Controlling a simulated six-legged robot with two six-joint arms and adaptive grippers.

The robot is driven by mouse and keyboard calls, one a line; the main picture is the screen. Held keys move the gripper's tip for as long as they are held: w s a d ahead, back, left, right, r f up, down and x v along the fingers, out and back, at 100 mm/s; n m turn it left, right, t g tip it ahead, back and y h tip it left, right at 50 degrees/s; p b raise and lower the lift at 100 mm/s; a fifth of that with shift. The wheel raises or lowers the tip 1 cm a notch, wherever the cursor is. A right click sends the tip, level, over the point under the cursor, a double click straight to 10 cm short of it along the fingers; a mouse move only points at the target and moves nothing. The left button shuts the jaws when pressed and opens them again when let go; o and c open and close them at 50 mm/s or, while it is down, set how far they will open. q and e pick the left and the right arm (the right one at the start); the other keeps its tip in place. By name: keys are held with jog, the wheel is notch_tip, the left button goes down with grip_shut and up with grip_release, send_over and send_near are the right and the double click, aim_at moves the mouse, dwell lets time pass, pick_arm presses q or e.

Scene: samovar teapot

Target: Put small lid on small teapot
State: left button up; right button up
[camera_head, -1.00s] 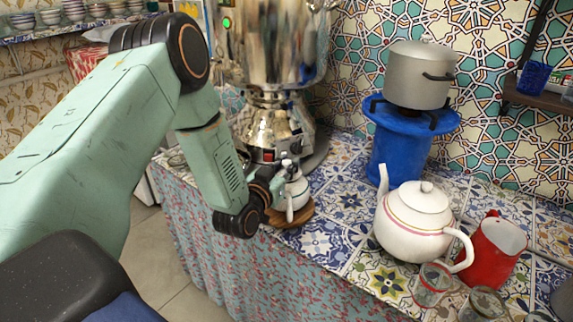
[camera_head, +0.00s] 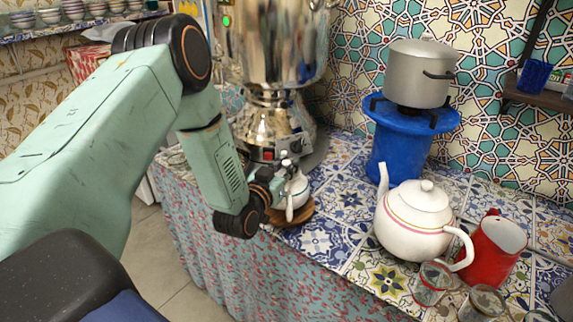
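The small white teapot (camera_head: 298,191) stands on a round wooden board (camera_head: 303,213) at the front edge of the tiled counter, below the samovar. My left gripper (camera_head: 286,170) is at the teapot's upper left side, over or beside its top. The wrist hides part of the teapot. The small lid cannot be made out clearly; a small pale shape shows near the fingertips. Whether the fingers are shut on it cannot be told at this size. My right gripper is not in view.
A tall metal samovar (camera_head: 272,110) stands behind the small teapot. A large white teapot (camera_head: 414,222), a red pitcher (camera_head: 490,254) and glass cups (camera_head: 432,284) stand at the right. A grey pot (camera_head: 418,75) sits on a blue stand (camera_head: 400,150). Tiles between the teapots are clear.

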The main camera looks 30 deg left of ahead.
pick_arm(q)
jog(key=o, duration=0.5)
jog(key=shift+o, duration=0.2)
jog(key=o, duration=0.5)
jog(key=shift+r, duration=0.15)
jog(key=shift+r+p, duration=3.3)
jog(key=shift+r, duration=0.15)
jog(key=shift+s+f, duration=0.1)
jog(key=shift+f, duration=0.05)
